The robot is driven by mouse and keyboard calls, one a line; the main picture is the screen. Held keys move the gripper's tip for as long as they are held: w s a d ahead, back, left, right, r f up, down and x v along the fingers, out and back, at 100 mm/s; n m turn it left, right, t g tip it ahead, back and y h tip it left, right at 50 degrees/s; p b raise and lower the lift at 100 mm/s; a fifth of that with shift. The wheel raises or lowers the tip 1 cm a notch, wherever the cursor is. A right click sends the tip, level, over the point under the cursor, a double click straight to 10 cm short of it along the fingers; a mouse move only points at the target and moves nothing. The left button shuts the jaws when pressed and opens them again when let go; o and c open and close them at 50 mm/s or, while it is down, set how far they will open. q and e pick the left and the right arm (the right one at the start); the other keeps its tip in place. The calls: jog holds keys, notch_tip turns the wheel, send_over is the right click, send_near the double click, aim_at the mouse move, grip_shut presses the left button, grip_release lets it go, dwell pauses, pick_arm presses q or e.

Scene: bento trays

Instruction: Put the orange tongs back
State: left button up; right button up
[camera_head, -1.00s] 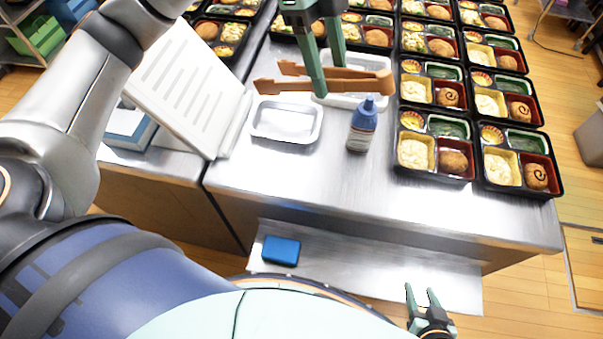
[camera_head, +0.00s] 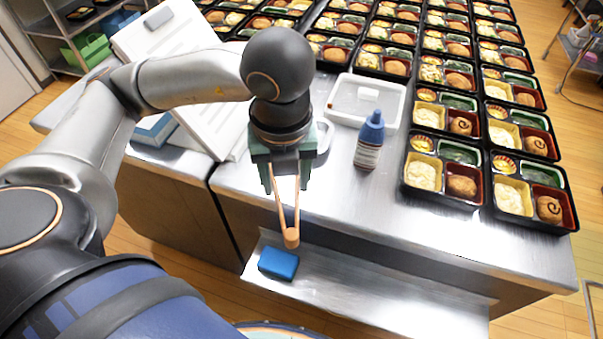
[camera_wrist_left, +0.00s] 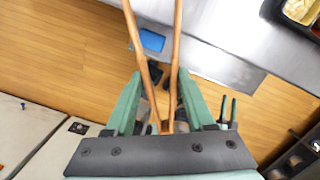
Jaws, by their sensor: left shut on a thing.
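The orange-brown tongs (camera_head: 290,222) are held in my left gripper (camera_head: 285,178), beyond the front edge of the steel counter. Their rounded joined end points down toward the lower shelf in the head view. In the left wrist view the tongs (camera_wrist_left: 174,60) run up the picture from between the fingers of the left gripper (camera_wrist_left: 160,108), which is shut on them. The tongs' other end is hidden by the gripper. My right gripper (camera_wrist_left: 228,110) shows small in the left wrist view, its green fingers apart and empty. It is outside the head view.
A white tray (camera_head: 338,116) and a blue-capped bottle (camera_head: 369,142) stand on the counter (camera_head: 400,225). A small metal tray (camera_head: 324,140) is mostly hidden behind my gripper. Bento trays (camera_head: 445,170) fill the right and back. A blue block (camera_head: 278,263) lies on the lower shelf.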

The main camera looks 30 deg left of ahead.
pick_arm(q)
jog(key=w+a+f, duration=0.1)
jog(key=w+f, duration=0.2)
jog(key=w+a+f, duration=0.1)
jog(key=w+f, duration=0.2)
jog(key=f, duration=0.1)
jog(key=w+a+f, duration=0.1)
jog(key=w+f, duration=0.2)
jog(key=f, duration=0.1)
jog(key=shift+w+a+f+b, duration=0.15)
jog(key=shift+w+f+b, duration=0.05)
jog(key=shift+w+b, duration=0.2)
jog(key=shift+f, duration=0.1)
jog(key=shift+f+b, duration=0.4)
jog(key=shift+b, duration=0.15)
jog(key=o, duration=0.6)
jog(key=shift+r, duration=0.1)
